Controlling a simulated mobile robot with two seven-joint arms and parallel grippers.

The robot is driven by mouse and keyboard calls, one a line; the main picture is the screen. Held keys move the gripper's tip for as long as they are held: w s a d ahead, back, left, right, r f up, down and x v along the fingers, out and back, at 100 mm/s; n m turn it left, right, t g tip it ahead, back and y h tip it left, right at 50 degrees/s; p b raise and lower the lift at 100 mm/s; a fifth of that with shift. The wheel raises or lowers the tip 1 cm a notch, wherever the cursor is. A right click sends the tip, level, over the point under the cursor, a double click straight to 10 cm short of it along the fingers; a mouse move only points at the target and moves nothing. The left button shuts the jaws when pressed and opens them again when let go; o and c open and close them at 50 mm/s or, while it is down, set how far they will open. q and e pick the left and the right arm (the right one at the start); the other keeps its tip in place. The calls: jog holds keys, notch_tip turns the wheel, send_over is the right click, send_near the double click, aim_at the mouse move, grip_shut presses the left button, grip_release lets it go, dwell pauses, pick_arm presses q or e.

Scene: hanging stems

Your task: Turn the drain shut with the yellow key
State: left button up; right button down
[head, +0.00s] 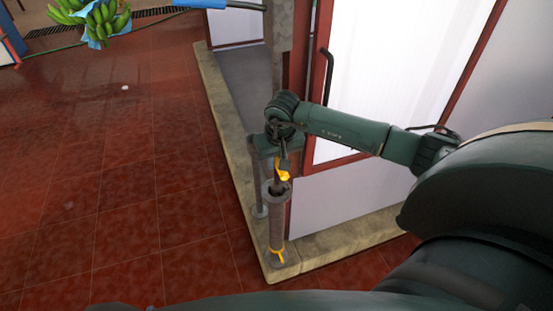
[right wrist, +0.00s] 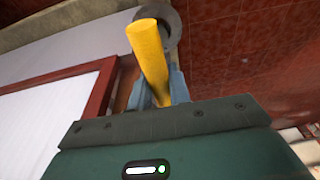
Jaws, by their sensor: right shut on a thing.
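My right gripper (head: 283,164) points down above an upright grey tube (head: 278,222) at the corner of the kerb. It is shut on the yellow key (head: 284,175), whose upper part shows at the fingers, just above the tube's mouth. In the right wrist view the key (right wrist: 150,55) is a thick yellow bar between the blue-grey fingers, with a round grey rim (right wrist: 171,22) beyond it. Yellow also shows at the tube's foot (head: 277,257); I cannot tell whether it belongs to the key. The drain's setting cannot be made out. My left gripper is out of view.
A stone kerb (head: 232,152) runs along a framed white panel (head: 375,65) with red edges, close behind my right arm. Green bananas (head: 97,20) hang at the top left. The red tiled floor (head: 110,160) is open.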

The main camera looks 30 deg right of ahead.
jog(key=shift+b+x, duration=0.75)
jog(key=shift+x, duration=0.05)
dwell(0.4)
jog(key=shift+s+f+b, duration=0.15)
jog(key=shift+f+b, duration=0.15)
jog(key=shift+f, duration=0.05)
jog(key=shift+f+b, duration=0.35)
jog(key=shift+f, duration=0.25)
jog(key=shift+f+b, duration=0.3)
jog(key=shift+b, duration=0.25)
jog(key=shift+f+b, duration=0.15)
jog(key=shift+b, duration=0.15)
dwell(0.5)
jog(key=c, duration=0.8)
grip_release()
jog(key=shift+c, duration=0.2)
